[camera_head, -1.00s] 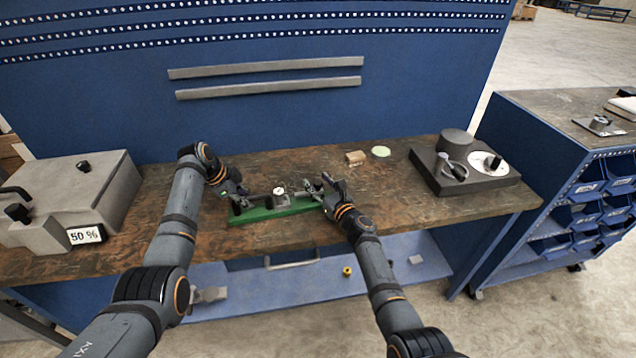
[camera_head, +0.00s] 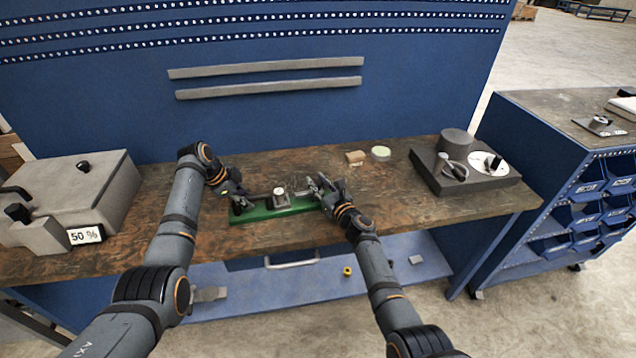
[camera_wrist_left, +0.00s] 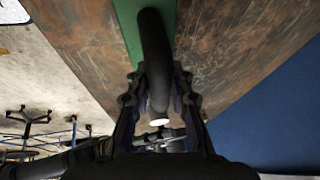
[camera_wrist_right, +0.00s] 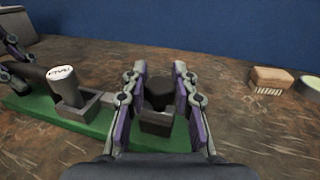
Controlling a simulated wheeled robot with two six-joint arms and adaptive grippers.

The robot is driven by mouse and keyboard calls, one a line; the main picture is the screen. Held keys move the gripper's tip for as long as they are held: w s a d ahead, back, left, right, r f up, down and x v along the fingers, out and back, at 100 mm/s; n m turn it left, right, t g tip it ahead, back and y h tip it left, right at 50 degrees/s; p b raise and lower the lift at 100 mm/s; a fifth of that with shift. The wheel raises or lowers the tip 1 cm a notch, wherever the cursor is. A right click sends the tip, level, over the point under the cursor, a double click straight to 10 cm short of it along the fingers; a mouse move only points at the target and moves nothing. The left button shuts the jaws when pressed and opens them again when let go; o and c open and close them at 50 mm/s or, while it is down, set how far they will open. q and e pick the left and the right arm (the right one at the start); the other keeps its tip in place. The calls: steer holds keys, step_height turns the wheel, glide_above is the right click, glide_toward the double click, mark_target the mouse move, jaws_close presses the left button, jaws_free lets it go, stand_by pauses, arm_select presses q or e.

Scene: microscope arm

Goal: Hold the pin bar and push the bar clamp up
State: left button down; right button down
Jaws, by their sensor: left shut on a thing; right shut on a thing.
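A green base (camera_head: 262,214) lies on the workbench and carries the device. My left gripper (camera_head: 240,201) is at its left end; in the left wrist view (camera_wrist_left: 158,84) its fingers are shut around a thick black bar (camera_wrist_left: 154,40), which looks like the pin bar. My right gripper (camera_head: 318,190) is at the right end. In the right wrist view (camera_wrist_right: 160,84) its fingers stand on both sides of a black knob (camera_wrist_right: 159,92) above a dark block (camera_wrist_right: 156,123), probably the bar clamp. A white-topped cylinder (camera_wrist_right: 62,74) stands upright in a grey block between the grippers. Finger contact is partly hidden.
A grey machine marked 50 % (camera_head: 75,195) stands left, and a dark device (camera_head: 465,175) stands right. The bench (camera_head: 400,205) is clear right of my right gripper.

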mark_target(307, 192)
steer(key=shift+s+a, duration=0.2)
steer(key=shift+a, duration=0.75)
steer(key=shift+s+a, duration=0.2)
steer(key=shift+a, duration=0.75)
steer(key=c, duration=1)
jaws_free()
steer(key=shift+d, duration=0.1)
